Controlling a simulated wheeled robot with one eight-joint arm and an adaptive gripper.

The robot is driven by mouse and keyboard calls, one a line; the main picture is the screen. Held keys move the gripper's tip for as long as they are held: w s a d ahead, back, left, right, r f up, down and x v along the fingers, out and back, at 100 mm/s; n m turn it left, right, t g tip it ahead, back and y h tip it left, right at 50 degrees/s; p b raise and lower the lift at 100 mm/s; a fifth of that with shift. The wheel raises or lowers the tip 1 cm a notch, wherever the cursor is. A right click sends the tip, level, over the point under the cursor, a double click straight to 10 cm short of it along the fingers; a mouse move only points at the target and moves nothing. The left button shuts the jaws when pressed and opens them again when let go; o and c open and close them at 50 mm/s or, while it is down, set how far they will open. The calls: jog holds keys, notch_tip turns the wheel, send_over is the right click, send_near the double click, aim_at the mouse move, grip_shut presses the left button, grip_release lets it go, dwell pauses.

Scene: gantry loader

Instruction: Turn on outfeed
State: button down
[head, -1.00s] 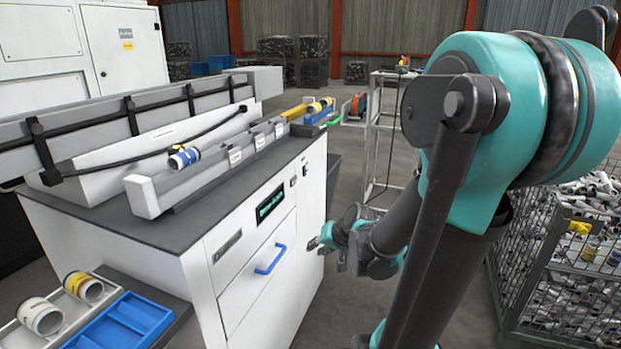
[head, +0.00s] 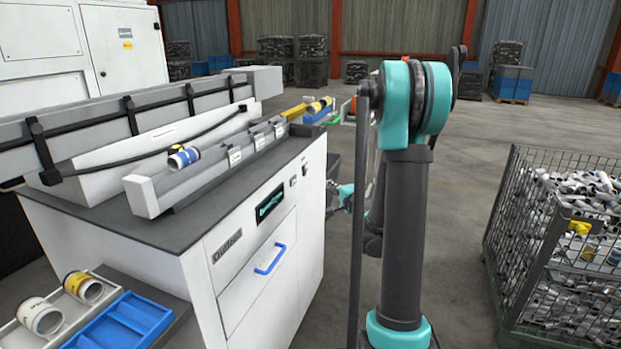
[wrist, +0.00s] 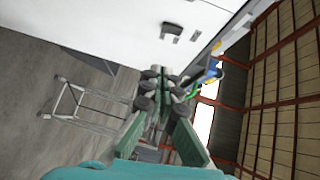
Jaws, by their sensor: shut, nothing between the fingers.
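The white cabinet (head: 290,265) stands left of centre in the head view, with a nameplate (head: 227,246), a dark display with teal text (head: 270,203) and a blue handle (head: 270,259). The text is too small to read surely. Small dark controls (head: 305,170) sit high at the front's right end. The wrist view shows the white face with a grey fitting (wrist: 171,32) and a smaller one beside it. My gripper (wrist: 160,73) is shut and empty, its tips below these fittings in that picture and apparently apart from them. In the head view my arm mostly hides it.
A channel with labelled sections (head: 225,160) lies on the cabinet top. A blue tray (head: 122,320) and pipe pieces are at the lower left. A wire crate of fittings (head: 555,250) stands at the right. Open floor lies between crate and arm. A frame stand (wrist: 85,110) shows in the wrist view.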

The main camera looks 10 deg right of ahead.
jog(key=shift+w+d, duration=0.1)
jog(key=shift+w, duration=0.05)
send_near(304, 171)
jog(key=w+d+f, duration=0.2)
jog(key=w+d, duration=0.1)
jog(key=w, duration=0.2)
jog(key=w+a, duration=0.2)
jog(key=a, duration=0.1)
jog(key=shift+a+f, duration=0.1)
jog(key=shift+a, duration=0.1)
